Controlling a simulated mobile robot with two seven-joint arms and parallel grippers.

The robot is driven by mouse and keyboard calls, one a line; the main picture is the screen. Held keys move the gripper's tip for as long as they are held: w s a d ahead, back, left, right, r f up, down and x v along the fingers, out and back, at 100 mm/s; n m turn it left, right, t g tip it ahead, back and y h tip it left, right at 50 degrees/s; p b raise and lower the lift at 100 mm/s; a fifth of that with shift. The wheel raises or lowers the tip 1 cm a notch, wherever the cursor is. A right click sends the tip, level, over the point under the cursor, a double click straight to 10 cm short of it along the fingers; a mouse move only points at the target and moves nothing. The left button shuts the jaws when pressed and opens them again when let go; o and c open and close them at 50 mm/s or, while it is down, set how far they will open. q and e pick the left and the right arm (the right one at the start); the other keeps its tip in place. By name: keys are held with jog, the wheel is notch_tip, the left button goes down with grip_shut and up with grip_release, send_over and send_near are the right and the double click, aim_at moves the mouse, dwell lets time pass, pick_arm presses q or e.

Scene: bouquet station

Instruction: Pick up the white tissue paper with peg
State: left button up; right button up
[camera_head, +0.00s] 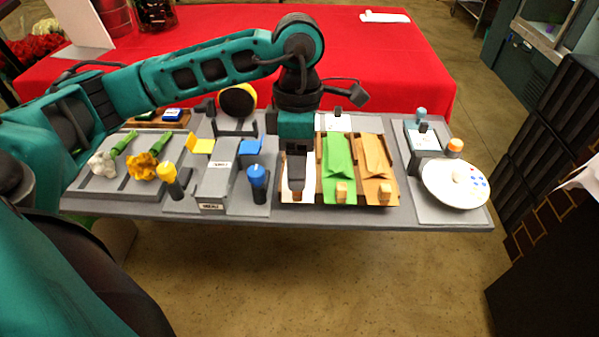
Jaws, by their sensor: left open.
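The white tissue paper (308,186) lies in the leftmost slot of a tray on the grey station, left of a green sheet and an orange sheet. My left gripper (296,186) points down over it and hides its middle. A small brown bit at the fingertips looks like its peg (297,197), mostly hidden. The left gripper is open. I cannot tell whether its fingers touch the peg or stand around it. My right gripper is not in view.
The green sheet (338,165) and orange sheet (374,165) carry wooden pegs close to the right. A blue-topped bottle (257,183) and a grey block (214,183) stand to the left. A white dish (456,193) sits at the right end. A red-covered table (400,60) is behind.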

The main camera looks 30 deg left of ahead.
pick_arm(q)
jog(key=shift+s+d+f, duration=0.15)
jog(key=shift+s+f, duration=0.05)
jog(key=shift+f, duration=0.75)
jog(key=shift+s+d+f, duration=0.1)
jog(key=shift+s+f, duration=0.05)
jog(key=shift+f, duration=0.75)
grip_shut()
